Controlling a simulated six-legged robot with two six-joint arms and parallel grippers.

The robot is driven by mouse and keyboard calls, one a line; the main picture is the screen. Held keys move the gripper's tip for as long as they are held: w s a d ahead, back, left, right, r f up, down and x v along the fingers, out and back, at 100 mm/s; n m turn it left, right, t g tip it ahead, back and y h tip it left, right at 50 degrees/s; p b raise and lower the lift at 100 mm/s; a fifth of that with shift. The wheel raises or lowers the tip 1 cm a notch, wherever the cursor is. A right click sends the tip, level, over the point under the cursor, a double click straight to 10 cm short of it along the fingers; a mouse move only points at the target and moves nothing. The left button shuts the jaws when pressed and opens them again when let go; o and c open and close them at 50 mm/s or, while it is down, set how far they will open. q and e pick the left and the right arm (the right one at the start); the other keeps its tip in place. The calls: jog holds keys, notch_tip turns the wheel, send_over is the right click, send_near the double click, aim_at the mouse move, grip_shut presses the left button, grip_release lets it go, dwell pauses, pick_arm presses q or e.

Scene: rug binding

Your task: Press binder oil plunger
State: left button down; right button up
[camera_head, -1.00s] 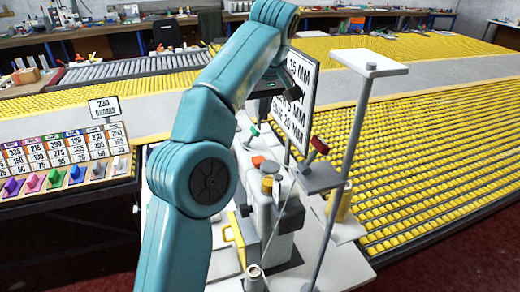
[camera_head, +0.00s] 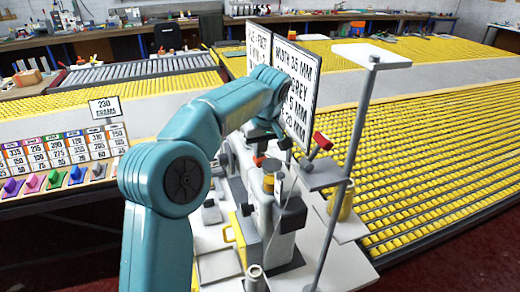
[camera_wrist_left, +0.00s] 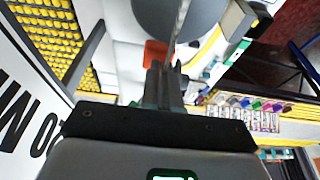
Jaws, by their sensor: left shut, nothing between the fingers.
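The binder machine (camera_head: 262,215) stands on a white table, with a yellow-topped cylinder (camera_head: 268,183) and a dark block on its body. My left gripper (camera_head: 268,138) is above its far part, beside the white sign. In the left wrist view the gripper (camera_wrist_left: 164,68) is shut and empty, its fingertips close to an orange-red piece (camera_wrist_left: 155,53) and a grey round part (camera_wrist_left: 178,14); contact cannot be told. The orange-red piece shows small in the head view (camera_head: 259,161). I cannot tell which part is the oil plunger. My right gripper is not in view.
Lettered white signs (camera_head: 295,90) stand beside the gripper. A post with a white top plate (camera_head: 370,55) and a red-knobbed lever (camera_head: 322,141) are at the right. A rack of coloured knobs (camera_head: 75,173) is at the left. Yellow-covered beds lie behind.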

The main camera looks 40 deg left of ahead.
pick_arm(q)
jog(key=shift+w+d+f, duration=0.1)
jog(key=shift+w+f, duration=0.05)
jog(key=shift+w, duration=0.05)
jog(key=shift+s, duration=0.1)
